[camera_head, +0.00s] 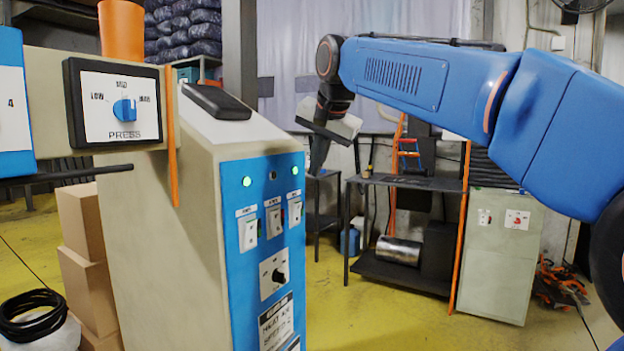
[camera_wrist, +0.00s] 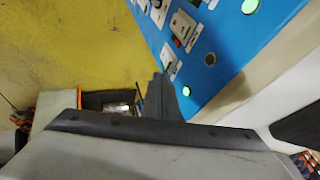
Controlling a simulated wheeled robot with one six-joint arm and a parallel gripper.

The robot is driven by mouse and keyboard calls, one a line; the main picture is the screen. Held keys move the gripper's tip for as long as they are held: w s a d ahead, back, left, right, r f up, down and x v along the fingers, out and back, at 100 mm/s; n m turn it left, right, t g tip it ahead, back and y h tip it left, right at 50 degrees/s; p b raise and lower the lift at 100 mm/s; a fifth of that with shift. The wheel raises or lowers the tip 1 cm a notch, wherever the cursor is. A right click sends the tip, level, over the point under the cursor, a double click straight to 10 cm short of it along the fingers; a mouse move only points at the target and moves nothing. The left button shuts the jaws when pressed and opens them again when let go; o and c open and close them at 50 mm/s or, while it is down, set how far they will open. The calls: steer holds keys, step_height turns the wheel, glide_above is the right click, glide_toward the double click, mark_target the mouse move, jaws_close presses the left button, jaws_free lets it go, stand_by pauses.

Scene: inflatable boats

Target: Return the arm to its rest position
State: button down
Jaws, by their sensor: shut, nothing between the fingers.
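My blue arm reaches in from the right side of the head view and bends down at its wrist. My gripper (camera_head: 317,168) hangs at the end, just right of the machine's blue control panel (camera_head: 262,200). Its dark fingers are together, with nothing held. In the wrist view the gripper (camera_wrist: 163,84) points up the picture beside the same blue panel (camera_wrist: 228,40). I cannot tell from these views whether the fingers touch the panel.
The panel carries white switches (camera_head: 274,218), a black knob (camera_head: 278,275) and lit green lamps. A PRESS dial (camera_head: 124,109) is at the left. A dark shelf table (camera_head: 405,181) and a pale cabinet (camera_head: 500,262) stand behind. Yellow floor (camera_head: 375,318) is clear in front.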

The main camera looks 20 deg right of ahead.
steer(key=shift+s+r, duration=0.35)
steer(key=shift+r, duration=0.1)
steer(key=s+d+f+n, duration=0.2)
steer(key=s+f, duration=0.8)
steer(key=f, duration=0.3)
steer(key=s+d+f+n+g, duration=0.1)
steer(key=s+f+n, duration=0.2)
steer(key=s+f, duration=0.7)
steer(key=s+d+f+n+g, duration=0.1)
steer(key=s+d+f+n, duration=0.1)
steer(key=s+f, duration=0.8)
step_height(320, 180, down, 7)
steer(key=shift+s+d+n, duration=0.3)
steer(key=shift+d+n, duration=0.05)
steer(key=shift+n, duration=0.35)
